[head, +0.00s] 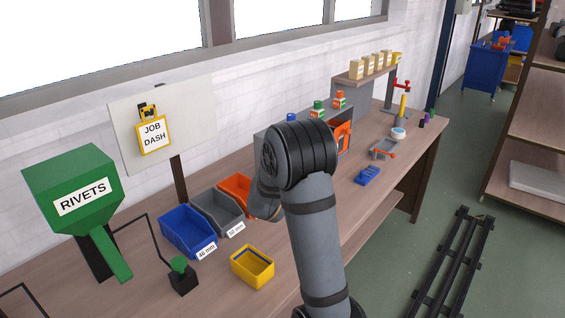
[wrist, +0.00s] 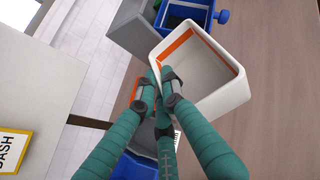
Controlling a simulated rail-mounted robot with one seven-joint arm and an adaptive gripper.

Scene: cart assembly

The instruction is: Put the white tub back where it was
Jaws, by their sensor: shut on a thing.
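The white tub (wrist: 215,95) fills the right of the wrist view, tilted in the picture, with an orange band along its inner wall. It looks empty inside. My gripper (wrist: 160,80) has teal fingers and is shut on the tub's near wall at its left corner. How high the tub is above the table is hard to tell. In the head view my arm hides both the gripper and the tub.
A blue bin (head: 186,231), grey bin (head: 221,211) and orange bin (head: 234,184) stand in a row on the bench. A yellow bin (head: 252,267) is in front. A green rivets hopper (head: 75,190) stands left. The bench front right of my arm is partly clear.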

